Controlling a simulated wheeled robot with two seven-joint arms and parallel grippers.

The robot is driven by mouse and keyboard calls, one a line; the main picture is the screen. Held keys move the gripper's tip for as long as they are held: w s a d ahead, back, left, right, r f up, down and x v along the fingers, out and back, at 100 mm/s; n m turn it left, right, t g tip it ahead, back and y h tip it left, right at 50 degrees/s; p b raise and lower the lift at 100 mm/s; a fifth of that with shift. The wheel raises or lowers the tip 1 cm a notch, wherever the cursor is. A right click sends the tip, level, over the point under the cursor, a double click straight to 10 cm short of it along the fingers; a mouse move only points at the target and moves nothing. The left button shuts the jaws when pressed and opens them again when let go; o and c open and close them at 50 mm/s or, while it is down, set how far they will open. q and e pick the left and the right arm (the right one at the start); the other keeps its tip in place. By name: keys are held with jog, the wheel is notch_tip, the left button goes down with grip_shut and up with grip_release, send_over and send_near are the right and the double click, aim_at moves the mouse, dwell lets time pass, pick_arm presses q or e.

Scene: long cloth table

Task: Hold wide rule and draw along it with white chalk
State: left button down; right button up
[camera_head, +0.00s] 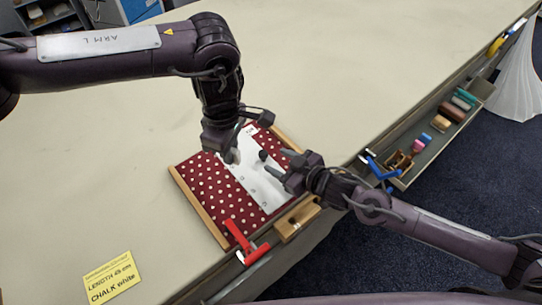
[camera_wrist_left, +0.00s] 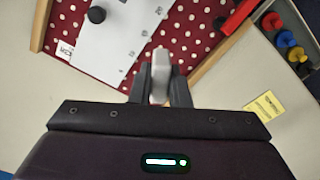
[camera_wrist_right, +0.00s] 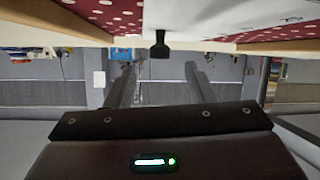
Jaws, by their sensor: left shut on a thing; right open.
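The wide rule (camera_head: 248,165) is a white plate with printed marks, lying on red dotted cloth. It carries a black knob (camera_head: 263,155), which also shows in the left wrist view (camera_wrist_left: 97,15) and the right wrist view (camera_wrist_right: 160,46). My left gripper (camera_head: 230,150) is shut on a short whitish piece, apparently the white chalk (camera_wrist_left: 160,60), over the cloth beside the rule's edge. I cannot tell whether its tip touches the cloth. My right gripper (camera_head: 274,170) is open and empty, low over the rule, with the knob just beyond its fingertips.
Wooden strips (camera_head: 200,208) flank the cloth. A red clamp (camera_head: 246,246), slotted wooden block (camera_head: 298,218) and blue clamp (camera_head: 380,168) sit along the table edge. A tray (camera_head: 428,158) holds coloured items. A yellow note (camera_head: 112,278) lies front left. The far tabletop is clear.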

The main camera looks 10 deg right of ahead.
aim_at(266, 155)
jog(key=x, duration=0.4)
jog(key=shift+w+a+f, duration=0.15)
jog(key=shift+w+a, duration=0.1)
jog(key=shift+w, duration=0.05)
grip_shut()
dwell(1.1)
